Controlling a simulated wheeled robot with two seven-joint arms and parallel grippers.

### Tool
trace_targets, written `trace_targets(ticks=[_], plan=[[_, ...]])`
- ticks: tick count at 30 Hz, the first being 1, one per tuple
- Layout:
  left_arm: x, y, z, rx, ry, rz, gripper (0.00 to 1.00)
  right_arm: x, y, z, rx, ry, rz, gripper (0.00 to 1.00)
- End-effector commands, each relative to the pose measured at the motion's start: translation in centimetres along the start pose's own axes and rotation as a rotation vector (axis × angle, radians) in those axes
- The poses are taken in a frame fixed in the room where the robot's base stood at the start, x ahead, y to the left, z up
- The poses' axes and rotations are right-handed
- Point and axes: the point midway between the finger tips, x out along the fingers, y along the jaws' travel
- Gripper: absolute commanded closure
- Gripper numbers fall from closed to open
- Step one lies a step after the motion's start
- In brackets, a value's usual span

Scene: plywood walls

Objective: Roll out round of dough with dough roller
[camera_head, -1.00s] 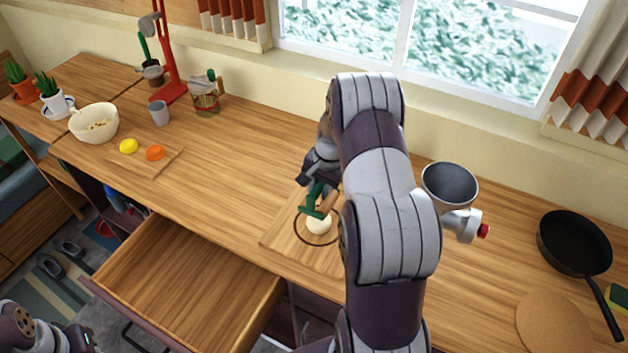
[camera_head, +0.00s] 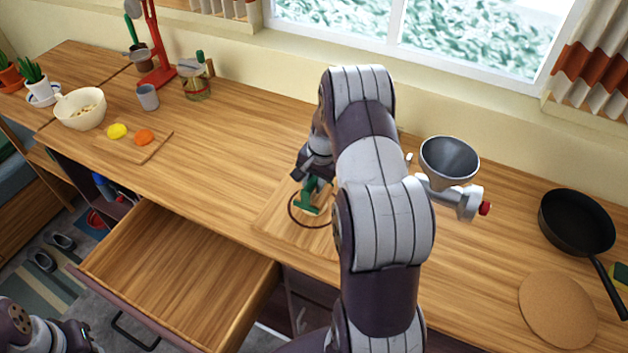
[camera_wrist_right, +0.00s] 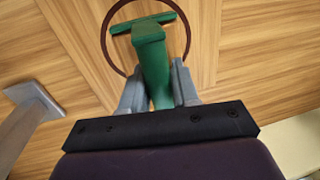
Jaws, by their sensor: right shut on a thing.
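My right gripper (camera_head: 312,178) is shut on the green handle of the dough roller (camera_head: 307,206), above the wooden board (camera_head: 266,222). In the right wrist view, the gripper (camera_wrist_right: 160,88) grips the handle between both fingers, and the dough roller (camera_wrist_right: 148,32) has its crosspiece at the far end. The roller end sits within the dark ring (camera_head: 291,213) on the board; the ring also shows in the wrist view (camera_wrist_right: 188,35). The dough is hidden or too small to make out beneath the roller. My left arm shows at the lower left corner; its fingers are not clear.
A metal funnel-topped grinder (camera_head: 449,160) stands right of my right arm. A black pan (camera_head: 576,220) and a round cork mat (camera_head: 558,308) lie farther right. An open drawer (camera_head: 180,262) juts out in front.

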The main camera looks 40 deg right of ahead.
Motion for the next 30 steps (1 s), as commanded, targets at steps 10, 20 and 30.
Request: trace_targets(ticks=[10, 20, 30], plan=[[0.2, 0.0, 0.0, 0.0, 0.0, 0.0, 0.69, 0.3, 0.0, 0.0, 0.0, 0.001, 0.0, 0.95], [0.3, 0.0, 0.0, 0.0, 0.0, 0.0, 0.69, 0.5, 0.1, 0.0, 0.0, 0.001, 0.0, 0.95], [0.4, 0.0, 0.1, 0.0, 0.0, 0.0, 0.69, 1.0, -0.8, 0.0, 0.0, 0.0, 0.0, 0.95]])
